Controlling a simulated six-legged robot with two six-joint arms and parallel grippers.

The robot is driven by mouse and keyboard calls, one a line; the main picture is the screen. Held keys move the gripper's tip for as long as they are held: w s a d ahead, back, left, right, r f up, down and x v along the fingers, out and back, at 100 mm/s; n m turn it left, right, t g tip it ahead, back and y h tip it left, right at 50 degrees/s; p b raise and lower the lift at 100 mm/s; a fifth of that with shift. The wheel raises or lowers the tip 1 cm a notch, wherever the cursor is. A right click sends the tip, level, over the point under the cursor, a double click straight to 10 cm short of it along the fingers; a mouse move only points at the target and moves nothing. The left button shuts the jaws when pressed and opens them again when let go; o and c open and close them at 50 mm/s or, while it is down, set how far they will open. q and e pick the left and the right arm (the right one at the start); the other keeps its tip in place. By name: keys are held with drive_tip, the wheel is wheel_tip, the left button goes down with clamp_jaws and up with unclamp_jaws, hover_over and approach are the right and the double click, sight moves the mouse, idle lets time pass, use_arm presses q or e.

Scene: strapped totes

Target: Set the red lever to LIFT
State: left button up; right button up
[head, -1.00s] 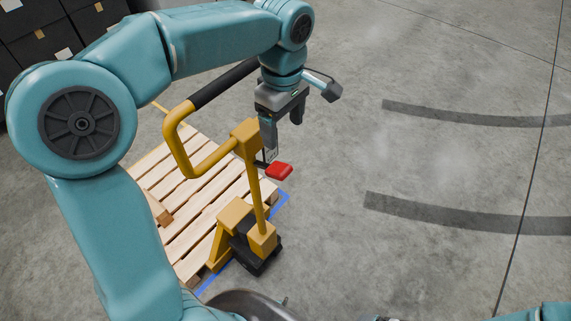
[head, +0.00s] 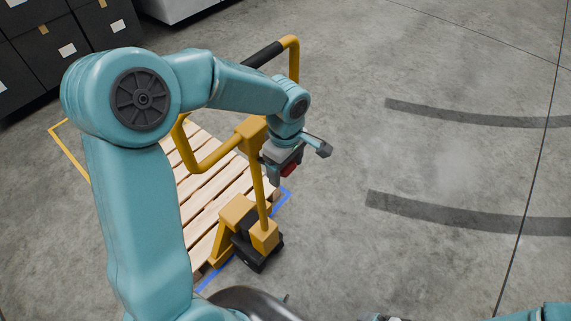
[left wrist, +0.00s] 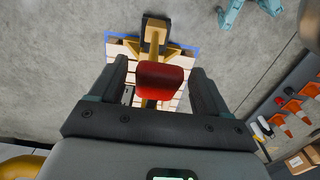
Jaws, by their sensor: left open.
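The red lever (head: 289,170) sits beside the yellow handle post of the pallet jack (head: 264,236). It shows as a red paddle in the left wrist view (left wrist: 162,82). My left gripper (head: 285,173) is open and lies over the lever, partly covering it in the head view. In the left wrist view my two fingers (left wrist: 160,84) stand on either side of the paddle, with gaps visible on both sides. I cannot read any lever marking. My right gripper is not clearly shown; only bits of my right arm appear at the bottom edge.
The jack's yellow loop handle with a black grip (head: 263,55) rises just behind my left arm. A wooden pallet (head: 205,190) lies beneath, with blue floor tape along its edge. Dark boxes (head: 58,50) stand at upper left. The floor on the right is clear.

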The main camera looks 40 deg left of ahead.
use_arm(q)
drive_tip(key=shift+w, duration=0.1)
drive_tip(key=c, duration=1.4)
drive_tip(key=shift+f+b, duration=0.35)
drive_tip(key=shift+b, duration=0.4)
clamp_jaws()
wheel_tip(320, 180, down, 7)
drive_tip(key=y+b, duration=1)
drive_tip(key=b, duration=1.1)
drive_tip(key=shift+d+t, duration=0.3)
drive_tip(key=o, duration=1.4)
unclamp_jaws()
